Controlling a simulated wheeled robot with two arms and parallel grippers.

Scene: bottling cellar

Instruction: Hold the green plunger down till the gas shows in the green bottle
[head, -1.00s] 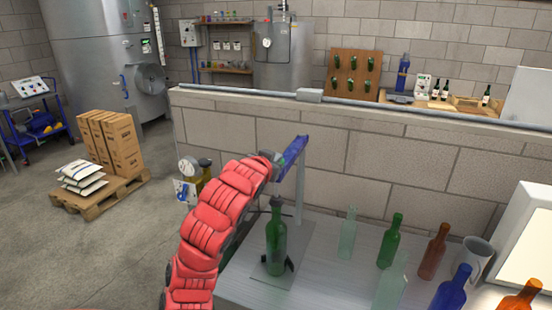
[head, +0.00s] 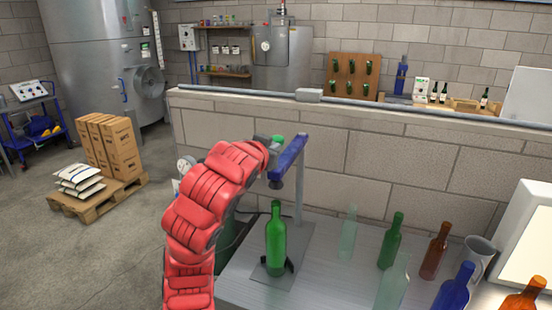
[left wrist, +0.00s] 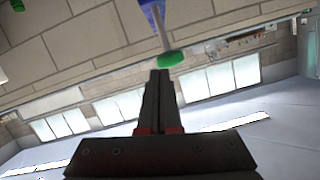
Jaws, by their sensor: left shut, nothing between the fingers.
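The green bottle (head: 276,245) stands upright on the small plate of the bottling stand on the bench, bright green all through. The stand's blue head (head: 289,157) is raised, its dark nozzle (head: 275,183) apart from the bottle's mouth. The green plunger (head: 277,140) shows at the top of the stand beside the blue head. My left gripper (head: 266,141) is shut and empty, right by the plunger. In the left wrist view its fingertips (left wrist: 160,78) are just short of the plunger (left wrist: 171,59); contact cannot be told. My right gripper is not in view.
Several bottles stand to the right on the bench: a pale one (head: 348,235), a green one (head: 390,243), an amber one (head: 434,252) and a blue one (head: 455,290). A block wall (head: 390,150) rises behind.

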